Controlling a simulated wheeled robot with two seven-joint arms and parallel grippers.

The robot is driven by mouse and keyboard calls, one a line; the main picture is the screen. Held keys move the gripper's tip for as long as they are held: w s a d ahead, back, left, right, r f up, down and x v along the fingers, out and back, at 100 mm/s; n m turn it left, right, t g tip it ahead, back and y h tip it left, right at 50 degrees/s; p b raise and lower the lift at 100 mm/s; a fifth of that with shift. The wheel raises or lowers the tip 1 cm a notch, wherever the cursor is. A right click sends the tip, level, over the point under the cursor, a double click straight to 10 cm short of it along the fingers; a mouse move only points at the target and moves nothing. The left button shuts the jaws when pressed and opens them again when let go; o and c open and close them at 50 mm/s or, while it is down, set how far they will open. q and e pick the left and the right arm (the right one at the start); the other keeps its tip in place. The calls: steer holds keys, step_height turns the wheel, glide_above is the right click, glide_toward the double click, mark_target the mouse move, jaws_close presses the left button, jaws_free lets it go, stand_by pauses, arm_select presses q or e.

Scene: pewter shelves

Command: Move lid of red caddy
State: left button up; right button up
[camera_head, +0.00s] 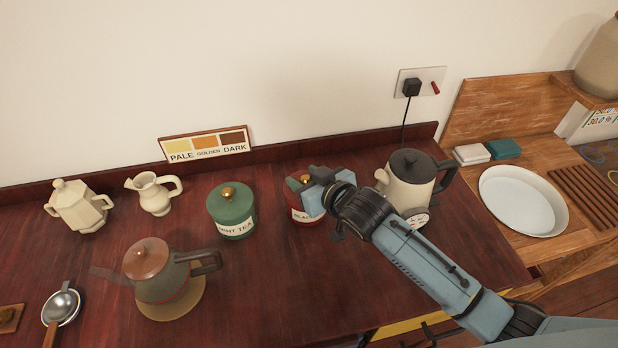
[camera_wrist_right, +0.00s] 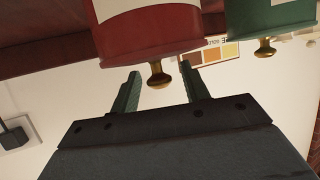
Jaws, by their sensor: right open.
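The red caddy (camera_head: 306,215) stands on the dark red counter, its label partly covered by my right gripper (camera_head: 306,180). In the right wrist view the caddy (camera_wrist_right: 150,38) appears upside down, with its red lid (camera_wrist_right: 155,50) on and a brass knob (camera_wrist_right: 158,76) at the lid's centre. My right gripper (camera_wrist_right: 158,88) is open, with one finger on each side of the knob and visible gaps to both. In the head view my gripper hides most of the lid. My left gripper is not in view.
A green mint tea caddy (camera_head: 233,214) stands left of the red caddy. A cream kettle (camera_head: 406,180) stands close on the right, behind my right arm. A brown teapot (camera_head: 160,275) is at front left. The counter between teapot and arm (camera_head: 275,290) is clear.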

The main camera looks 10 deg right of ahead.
steer(key=shift+r, duration=0.3)
steer(key=p+v, duration=0.1)
steer(key=v, duration=1.1)
steer(key=shift+r, duration=0.25)
steer(key=shift+d, duration=0.1)
